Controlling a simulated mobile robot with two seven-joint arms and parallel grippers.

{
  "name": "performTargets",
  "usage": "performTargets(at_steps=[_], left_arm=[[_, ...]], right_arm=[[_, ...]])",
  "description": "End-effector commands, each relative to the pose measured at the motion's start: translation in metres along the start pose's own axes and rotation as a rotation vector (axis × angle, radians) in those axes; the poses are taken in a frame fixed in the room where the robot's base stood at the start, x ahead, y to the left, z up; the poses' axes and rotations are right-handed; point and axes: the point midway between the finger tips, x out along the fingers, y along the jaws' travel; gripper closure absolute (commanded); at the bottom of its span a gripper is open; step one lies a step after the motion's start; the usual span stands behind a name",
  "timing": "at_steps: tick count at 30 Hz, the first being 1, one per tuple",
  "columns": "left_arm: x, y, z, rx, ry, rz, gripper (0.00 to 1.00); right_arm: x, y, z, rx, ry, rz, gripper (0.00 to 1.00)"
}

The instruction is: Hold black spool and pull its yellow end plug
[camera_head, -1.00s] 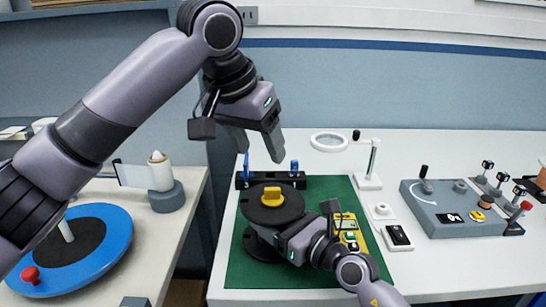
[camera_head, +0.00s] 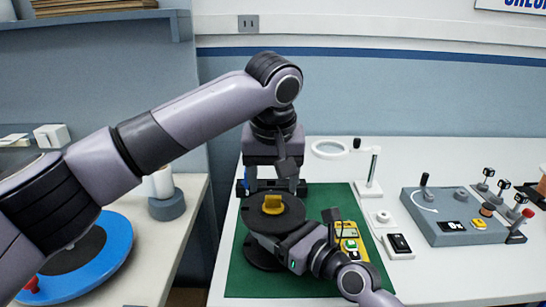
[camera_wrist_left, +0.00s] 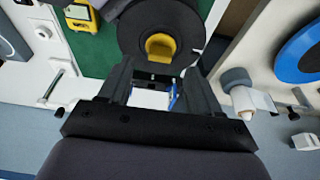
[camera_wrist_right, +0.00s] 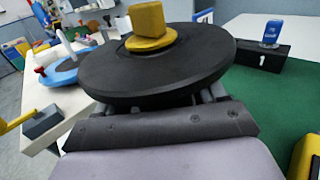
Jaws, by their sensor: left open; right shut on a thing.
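The black spool (camera_head: 258,222) stands upright on the green mat, its yellow end plug (camera_head: 273,204) in the centre of the top flange. The plug also shows in the right wrist view (camera_wrist_right: 149,22), seated above the flange (camera_wrist_right: 160,75). My left gripper (camera_head: 273,187) points down, open and empty, just behind the spool's top. In the left wrist view the plug (camera_wrist_left: 160,46) lies beyond the open fingers (camera_wrist_left: 162,78), roughly centred between them and not held. My right gripper (camera_head: 270,240) is shut on the spool below the top flange; the flange hides its fingertips.
A black block with blue pegs (camera_wrist_right: 275,55) stands behind the spool. A yellow device (camera_head: 347,238) lies right of it on the green mat (camera_head: 320,197). A magnifier stand (camera_head: 370,185) and a grey control box (camera_head: 440,220) are further right.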

Motion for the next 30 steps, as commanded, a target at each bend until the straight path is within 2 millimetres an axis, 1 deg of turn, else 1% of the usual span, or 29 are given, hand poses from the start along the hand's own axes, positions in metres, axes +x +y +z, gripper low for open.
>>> performTargets(at_steps=[1,3,9,13,20,21,23,24,25,26,30], left_arm=[[0.010,-0.001,0.000,-0.001,-0.002,-0.002,0.37],[0.020,-0.001,0.000,-0.001,-0.002,-0.002,0.37],[0.039,0.000,0.000,0.000,-0.002,0.000,0.37],[0.043,0.000,0.000,0.000,-0.001,0.001,0.37],[0.043,0.000,0.000,0.000,-0.001,0.001,0.37],[0.043,0.000,0.000,0.000,-0.001,0.001,0.50],[0.043,0.000,0.000,0.001,-0.001,0.001,0.69],[0.043,0.000,0.000,0.001,-0.001,0.001,0.82],[0.043,0.000,0.000,0.001,-0.001,0.001,0.92],[0.043,0.000,0.000,0.001,-0.001,0.001,0.96],[0.043,0.000,0.000,0.001,0.000,0.001,0.96]], right_arm=[[0.000,0.000,-0.001,0.000,0.002,0.000,0.68],[0.000,0.000,-0.001,0.000,0.002,0.000,0.68],[0.000,0.000,-0.001,0.000,0.002,0.000,0.68],[0.000,0.000,-0.001,0.000,0.002,0.000,0.68],[0.000,0.000,-0.001,0.000,0.002,0.000,0.68],[0.000,0.000,-0.001,0.000,0.002,0.000,0.68],[0.000,0.000,-0.001,0.000,0.002,0.000,0.68],[0.000,0.000,-0.001,0.000,0.002,0.000,0.68],[0.000,0.000,-0.001,0.000,0.002,0.000,0.68],[0.000,0.000,-0.001,0.000,0.002,0.000,0.68],[0.000,0.000,-0.001,0.000,0.002,0.000,0.68]])
